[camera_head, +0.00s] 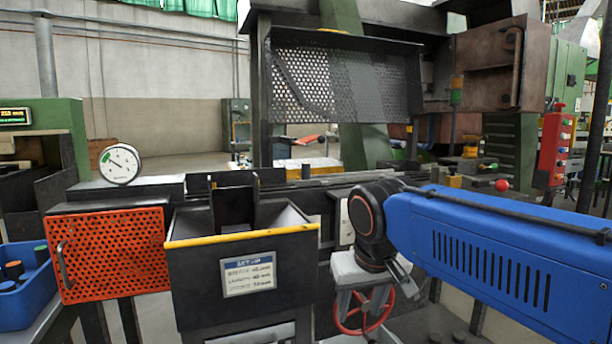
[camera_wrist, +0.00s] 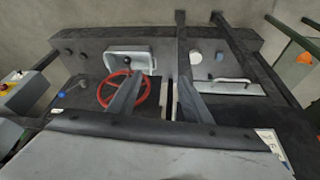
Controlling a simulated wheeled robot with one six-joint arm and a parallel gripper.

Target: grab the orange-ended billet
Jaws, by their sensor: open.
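A blue bin (camera_head: 28,312) at the lower left edge of the head view holds several short dark cylinders. One billet (camera_head: 14,270) in it has a dull orange-brown end; a green-ended billet (camera_head: 41,254) and a blue-ended billet (camera_head: 8,286) are beside it. The bin is partly cut off, so other billets may be hidden. My gripper (camera_head: 362,310) is open and points down, far to the right of the bin. In the wrist view its two fingers (camera_wrist: 158,92) are apart with nothing between them; no billet shows there.
A black hopper (camera_head: 190,285) with a yellow rim and label stands between my gripper and the bin. An orange perforated panel (camera_head: 110,255) is beside the bin. A red handwheel (camera_head: 365,312) is behind my gripper and also shows in the wrist view (camera_wrist: 104,98).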

